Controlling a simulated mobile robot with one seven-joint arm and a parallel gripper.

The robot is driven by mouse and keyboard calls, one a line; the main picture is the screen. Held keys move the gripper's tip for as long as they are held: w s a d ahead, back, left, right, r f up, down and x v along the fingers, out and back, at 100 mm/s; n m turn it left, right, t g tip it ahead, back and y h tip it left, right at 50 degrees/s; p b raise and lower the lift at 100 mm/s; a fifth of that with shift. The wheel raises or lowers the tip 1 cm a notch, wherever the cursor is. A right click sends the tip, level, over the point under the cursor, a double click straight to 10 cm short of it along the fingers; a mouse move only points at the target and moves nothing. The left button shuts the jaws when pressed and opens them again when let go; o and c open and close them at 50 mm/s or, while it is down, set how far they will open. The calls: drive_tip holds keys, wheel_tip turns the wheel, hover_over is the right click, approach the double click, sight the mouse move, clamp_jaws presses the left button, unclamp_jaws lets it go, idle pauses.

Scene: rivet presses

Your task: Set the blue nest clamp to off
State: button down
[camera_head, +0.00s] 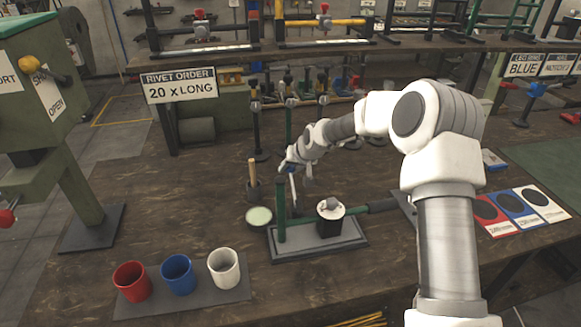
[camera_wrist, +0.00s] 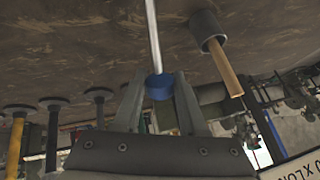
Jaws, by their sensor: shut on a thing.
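My gripper (camera_head: 288,163) is over the table, beside the top of a green post (camera_head: 281,212) on a grey base plate. In the wrist view, my gripper (camera_wrist: 160,95) has its two fingers on either side of a blue knob (camera_wrist: 160,87) and is shut on it. The knob sits at the end of a pale metal rod (camera_wrist: 152,35), which also shows close to upright beside the green post in the head view (camera_head: 293,192). In the head view the knob is mostly hidden by my gripper. I see no readable on or off mark at it.
A black block with a round knob (camera_head: 331,215) stands on the base plate. A pale green dish (camera_head: 259,216) and a dark holder with a wooden handle (camera_head: 253,185) are close left. Red (camera_head: 132,282), blue (camera_head: 177,275) and white (camera_head: 223,268) cups stand in front.

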drive_tip(key=shift+w+f, duration=0.1)
idle(0.4)
drive_tip(key=shift+c, duration=2.4)
unclamp_jaws()
drive_tip(key=v, duration=1.7)
drive_tip(key=shift+s+p, duration=0.2)
drive_tip(key=shift+p, duration=0.1)
